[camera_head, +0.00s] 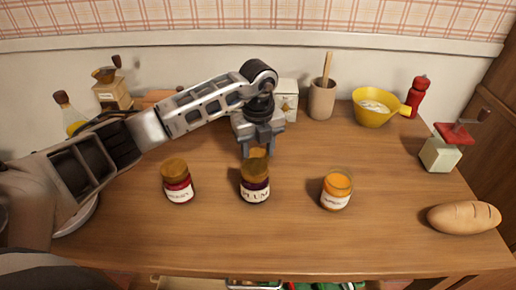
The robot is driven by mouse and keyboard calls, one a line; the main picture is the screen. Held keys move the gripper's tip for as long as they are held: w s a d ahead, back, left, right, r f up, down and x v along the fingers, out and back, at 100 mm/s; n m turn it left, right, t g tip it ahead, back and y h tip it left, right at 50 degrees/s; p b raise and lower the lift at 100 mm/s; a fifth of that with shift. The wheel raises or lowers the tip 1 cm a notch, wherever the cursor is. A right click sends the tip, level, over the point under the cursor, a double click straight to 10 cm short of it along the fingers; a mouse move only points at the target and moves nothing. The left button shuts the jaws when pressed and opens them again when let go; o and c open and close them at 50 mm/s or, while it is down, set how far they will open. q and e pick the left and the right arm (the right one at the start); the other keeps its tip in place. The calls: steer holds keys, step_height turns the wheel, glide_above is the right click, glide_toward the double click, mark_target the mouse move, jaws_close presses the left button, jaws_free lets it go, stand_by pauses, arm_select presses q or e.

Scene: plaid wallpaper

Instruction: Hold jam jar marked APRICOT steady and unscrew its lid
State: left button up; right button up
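The jar (336,194) on the right holds orange jam. Its label is too small to read surely, but the colour fits apricot. My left gripper (259,151) reaches in from the left and points down behind the PLUM jar. A small brown-gold lid (258,153) shows between its fingertips and looks held; the PLUM jar partly hides the spot. My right gripper is not in view.
The PLUM jar (255,190) and a red jam jar (177,186) stand lidded to the left. The wooden table (300,240) is clear in front.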

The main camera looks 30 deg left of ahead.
arm_select(q)
steer(key=o, duration=0.4)
steer(key=shift+o, duration=0.2)
